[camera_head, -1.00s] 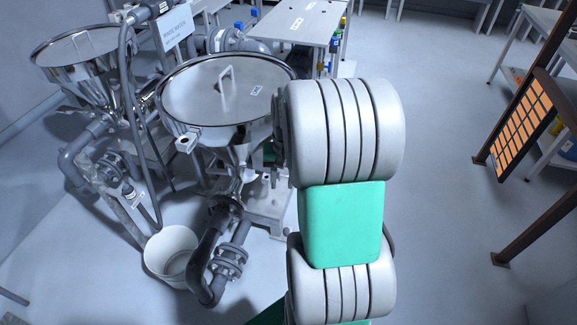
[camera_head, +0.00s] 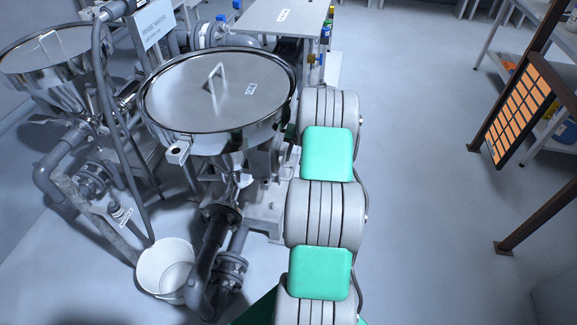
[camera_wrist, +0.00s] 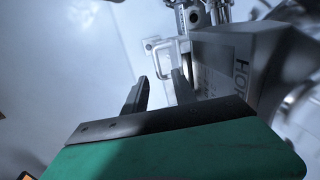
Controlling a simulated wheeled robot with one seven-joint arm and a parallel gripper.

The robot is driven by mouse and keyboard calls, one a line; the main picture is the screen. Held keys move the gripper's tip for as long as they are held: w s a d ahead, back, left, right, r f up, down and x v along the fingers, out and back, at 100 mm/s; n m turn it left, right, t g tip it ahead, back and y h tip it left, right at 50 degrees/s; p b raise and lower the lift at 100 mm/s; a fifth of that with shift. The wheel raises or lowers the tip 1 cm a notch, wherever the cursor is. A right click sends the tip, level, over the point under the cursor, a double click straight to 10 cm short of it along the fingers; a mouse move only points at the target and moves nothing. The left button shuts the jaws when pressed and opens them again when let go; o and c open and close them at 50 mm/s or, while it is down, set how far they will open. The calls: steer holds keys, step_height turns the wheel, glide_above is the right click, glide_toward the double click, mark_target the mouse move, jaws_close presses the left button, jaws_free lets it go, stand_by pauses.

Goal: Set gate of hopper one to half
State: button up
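A steel hopper (camera_head: 215,140) with a round lid (camera_head: 190,95) and a lid handle stands left of my arm in the head view. Its lid tag is too small to read. In the wrist view, a grey box or plate (camera_wrist: 238,62) carries lettering starting "HOP"; the number is not visible. A pale loop-shaped handle (camera_wrist: 156,58) shows just beyond the fingertips; I cannot tell whether it is the gate handle. My gripper (camera_wrist: 159,77) has its two dark fingers apart with nothing visible between them. My gripper is hidden behind the arm and hopper in the head view.
A second steel hopper (camera_head: 60,62) stands at the far left. A white bucket (camera_head: 166,268) sits on the floor beside dark pipes (camera_head: 208,255). A table (camera_head: 285,18) is behind the hopper. A framed orange panel (camera_head: 520,108) stands at right. The floor right of my arm is open.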

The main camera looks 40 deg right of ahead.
mark_target(292, 172)
steer(key=f, duration=0.6)
steer(key=shift+w+a+f, duration=0.15)
steer(key=shift+w+f, duration=0.1)
steer(key=shift+f, duration=0.05)
jaws_close()
stand_by(1.0)
